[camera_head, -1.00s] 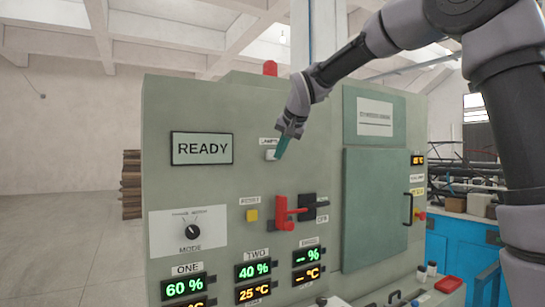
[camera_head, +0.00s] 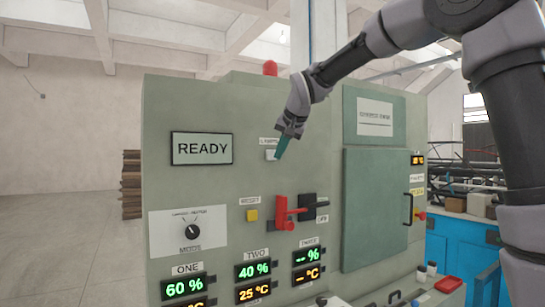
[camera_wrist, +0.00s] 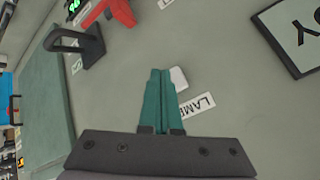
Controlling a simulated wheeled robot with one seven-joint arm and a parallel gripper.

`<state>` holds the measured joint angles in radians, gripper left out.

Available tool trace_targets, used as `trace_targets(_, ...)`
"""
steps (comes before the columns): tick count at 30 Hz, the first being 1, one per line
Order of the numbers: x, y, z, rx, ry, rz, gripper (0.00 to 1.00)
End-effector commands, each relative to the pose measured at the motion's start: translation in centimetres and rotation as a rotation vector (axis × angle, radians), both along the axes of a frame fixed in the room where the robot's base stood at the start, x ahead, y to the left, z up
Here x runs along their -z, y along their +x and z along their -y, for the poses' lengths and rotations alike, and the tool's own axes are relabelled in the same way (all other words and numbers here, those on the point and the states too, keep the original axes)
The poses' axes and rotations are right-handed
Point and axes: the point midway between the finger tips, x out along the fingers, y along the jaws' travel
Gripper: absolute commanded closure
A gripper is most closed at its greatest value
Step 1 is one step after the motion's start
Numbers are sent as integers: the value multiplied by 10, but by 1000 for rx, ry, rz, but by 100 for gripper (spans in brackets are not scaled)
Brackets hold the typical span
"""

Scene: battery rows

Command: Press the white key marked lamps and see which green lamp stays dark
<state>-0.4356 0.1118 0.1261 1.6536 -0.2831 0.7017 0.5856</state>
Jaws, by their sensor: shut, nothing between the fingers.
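The white lamps key (camera_head: 271,155) sits on the upper middle of the grey-green panel, under a label (camera_head: 268,141) partly hidden by my gripper. My gripper (camera_head: 280,155) is shut and empty, its teal fingertips at the key's right edge in the head view. In the wrist view the shut fingers (camera_wrist: 162,72) overlap the white key (camera_wrist: 179,78), which shows beside them, with the "LAMP" label (camera_wrist: 197,107) close by. I cannot tell whether the tips touch the key. Green readouts show 60 % (camera_head: 185,287), 40 % (camera_head: 253,271) and a dash (camera_head: 307,256).
A READY display (camera_head: 202,148) and mode dial (camera_head: 192,232) are at the left. A panel door (camera_head: 375,208) is at the right.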

Motion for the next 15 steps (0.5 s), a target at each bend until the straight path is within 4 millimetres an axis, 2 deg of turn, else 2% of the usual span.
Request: trace_targets(15, 0, 7, -5, 0, 0, 0, 100)
